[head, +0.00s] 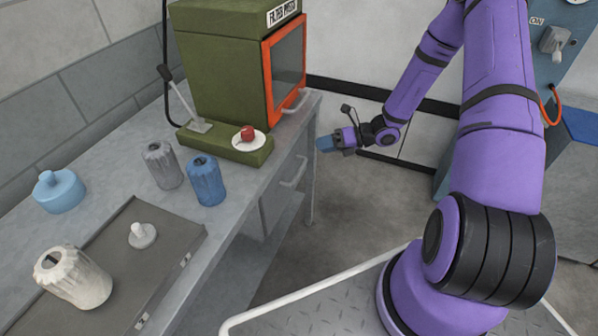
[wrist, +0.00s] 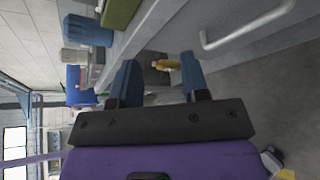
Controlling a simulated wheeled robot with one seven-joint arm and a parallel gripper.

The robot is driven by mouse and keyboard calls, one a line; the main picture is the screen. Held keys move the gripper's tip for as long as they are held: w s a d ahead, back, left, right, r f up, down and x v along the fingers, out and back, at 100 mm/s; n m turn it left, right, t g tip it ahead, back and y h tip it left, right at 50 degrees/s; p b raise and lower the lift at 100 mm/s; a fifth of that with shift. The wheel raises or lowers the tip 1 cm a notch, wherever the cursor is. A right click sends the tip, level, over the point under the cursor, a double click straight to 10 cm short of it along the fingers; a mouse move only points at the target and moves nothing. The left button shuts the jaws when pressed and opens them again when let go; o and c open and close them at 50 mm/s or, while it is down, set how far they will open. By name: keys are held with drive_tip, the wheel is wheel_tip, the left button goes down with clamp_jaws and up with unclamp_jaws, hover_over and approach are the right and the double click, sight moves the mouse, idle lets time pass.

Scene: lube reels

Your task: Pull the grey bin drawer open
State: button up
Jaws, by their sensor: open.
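The grey bin drawer (head: 283,197) is set under the right end of the workbench, with a pale bar handle (head: 294,172) on its front. It looks shut. In the wrist view the handle (wrist: 246,27) crosses the upper right, on the grey drawer front (wrist: 225,50). My gripper (head: 324,144) is beyond the bench end in the head view, to the right of the handle and apart from it. In the wrist view its two blue fingers (wrist: 160,70) are spread, with nothing held between them. The handle lies outside the fingers, to their upper right.
The bench (head: 120,190) carries a green machine (head: 225,75) with an orange-framed door, a lever (head: 185,100), a red item on a white dish (head: 248,138), and several canisters. A grey panel (head: 130,255) lies at the front. Floor right of the drawer (head: 340,215) is clear.

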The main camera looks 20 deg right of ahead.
sight(299, 170)
wheel_tip(299, 170, down, 14)
drive_tip(key=d+m+t+h, duration=0.2)
drive_tip(key=m+t, duration=0.3)
drive_tip(key=m, duration=0.7)
drive_tip(key=x, duration=1)
drive_tip(key=shift+w+a, duration=0.15)
drive_tip(key=shift+w, duration=0.2)
drive_tip(key=shift+r, duration=0.1)
clamp_jaws()
